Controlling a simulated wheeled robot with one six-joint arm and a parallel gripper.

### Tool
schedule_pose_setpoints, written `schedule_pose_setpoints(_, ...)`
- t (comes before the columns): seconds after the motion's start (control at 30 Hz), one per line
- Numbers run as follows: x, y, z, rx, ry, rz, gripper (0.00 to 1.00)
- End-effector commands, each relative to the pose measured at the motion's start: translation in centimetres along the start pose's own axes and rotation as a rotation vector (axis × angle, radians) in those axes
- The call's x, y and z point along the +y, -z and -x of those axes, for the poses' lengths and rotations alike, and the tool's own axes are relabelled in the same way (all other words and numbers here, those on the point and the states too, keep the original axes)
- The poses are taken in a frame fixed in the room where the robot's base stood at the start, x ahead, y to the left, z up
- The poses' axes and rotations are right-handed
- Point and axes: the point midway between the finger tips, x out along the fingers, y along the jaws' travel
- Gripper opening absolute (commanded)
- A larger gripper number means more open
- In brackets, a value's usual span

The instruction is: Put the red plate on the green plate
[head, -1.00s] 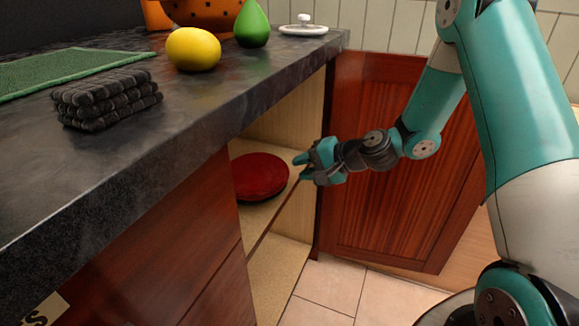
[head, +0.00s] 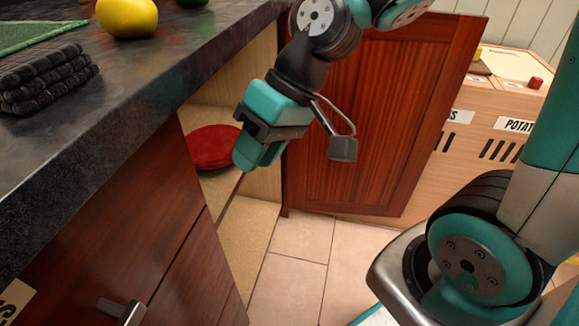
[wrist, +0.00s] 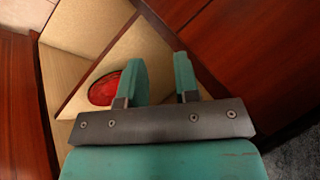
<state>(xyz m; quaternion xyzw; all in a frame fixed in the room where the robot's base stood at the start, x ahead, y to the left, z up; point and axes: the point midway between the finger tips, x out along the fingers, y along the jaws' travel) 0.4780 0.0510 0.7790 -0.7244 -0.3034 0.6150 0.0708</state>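The red plate (head: 208,146) lies on a shelf inside the open cupboard under the counter. It also shows in the wrist view (wrist: 103,89), beyond and to the left of my fingers, partly hidden by one finger. My gripper (head: 258,152) is at the cupboard opening, right of the red plate in the head view and apart from it. In the wrist view my gripper (wrist: 161,68) has its two fingers spread with nothing between them. I do not see a green plate in any view.
The cupboard door (head: 375,120) stands open on the right. A dark counter (head: 130,120) overhangs the shelf. On it are a yellow fruit (head: 127,16), a dark folded cloth (head: 45,78) and a green mat (head: 30,35). A wooden crate (head: 490,130) stands behind the door. The tiled floor is clear.

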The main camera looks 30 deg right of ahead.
Motion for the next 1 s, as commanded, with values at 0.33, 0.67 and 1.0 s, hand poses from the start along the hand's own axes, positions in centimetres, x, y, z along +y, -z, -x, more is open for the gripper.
schedule_pose_setpoints(0.33, -3.4, -6.7, 2.7, -0.139, -0.14, 0.259, 0.29)
schedule_pose_setpoints(0.67, -3.4, -6.9, 2.7, -0.144, -0.143, 0.263, 0.29)
schedule_pose_setpoints(1.0, -3.4, -6.8, 2.7, -0.143, -0.142, 0.262, 0.29)
